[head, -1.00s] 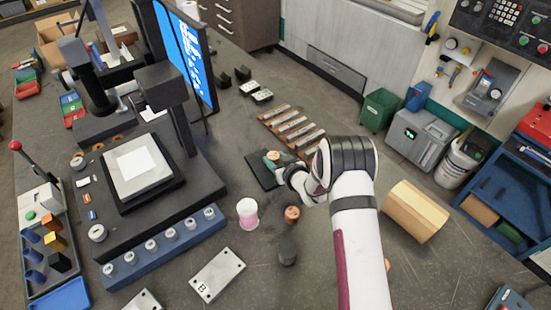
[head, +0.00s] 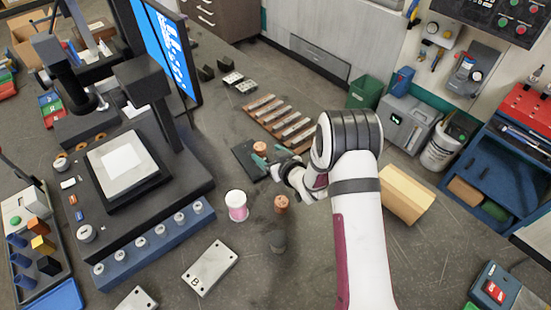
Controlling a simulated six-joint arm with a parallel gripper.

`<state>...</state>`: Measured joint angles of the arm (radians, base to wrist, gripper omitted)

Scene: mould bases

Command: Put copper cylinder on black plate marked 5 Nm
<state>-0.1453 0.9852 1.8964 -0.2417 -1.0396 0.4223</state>
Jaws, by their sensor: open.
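A copper cylinder (head: 260,148) stands on the right part of a black plate (head: 245,163) on the grey work surface; its base is partly hidden. My gripper (head: 262,159) is open, its teal fingertips low over the plate, close beside the cylinder on its near side. I cannot tell whether a finger still touches it. The plate's marking is too small to read, and my wrist covers its right edge. A second copper cylinder (head: 281,204) stands on the work surface nearer to me, off any plate.
A pink-and-white cup (head: 236,205) and a dark grey cylinder (head: 277,241) stand near the second copper piece. A metal plate marked B (head: 209,268) lies in front. A slatted wooden rack (head: 280,118) lies behind the black plate. A black press stand (head: 140,185) stands left.

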